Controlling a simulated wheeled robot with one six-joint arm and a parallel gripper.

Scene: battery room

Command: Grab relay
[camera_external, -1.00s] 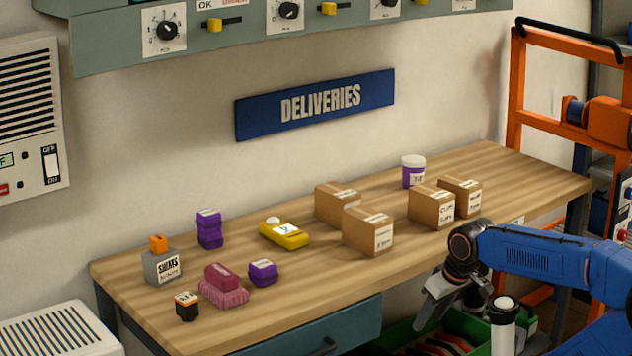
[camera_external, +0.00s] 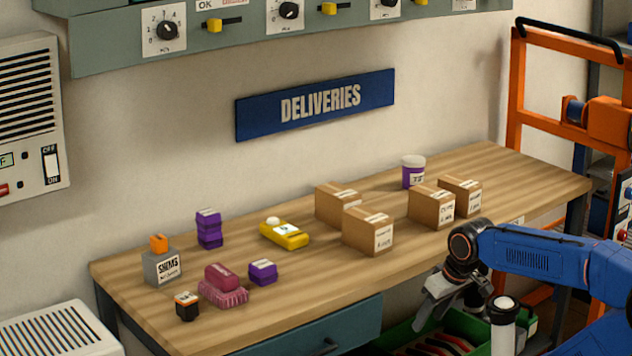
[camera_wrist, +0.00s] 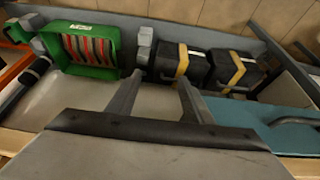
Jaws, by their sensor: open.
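No thing in view carries a label that I can read as a relay. A small black block with an orange and white top (camera_external: 187,306) stands at the front left of the wooden table (camera_external: 330,285); I cannot tell whether it is the relay. My gripper (camera_external: 440,302) hangs beyond the table's front edge at the right, pointing down, well away from that block. In the wrist view my gripper (camera_wrist: 158,97) is open, with nothing between its two fingers.
Cardboard boxes (camera_external: 368,232), purple blocks (camera_external: 209,229), a yellow device (camera_external: 285,234), a pink brush-like item (camera_external: 222,285) and a grey labelled box (camera_external: 162,267) stand on the table. Below lie a green crate (camera_wrist: 118,48) and black yellow-banded cases (camera_wrist: 182,63). A teal drawer (camera_wrist: 250,112) is nearby.

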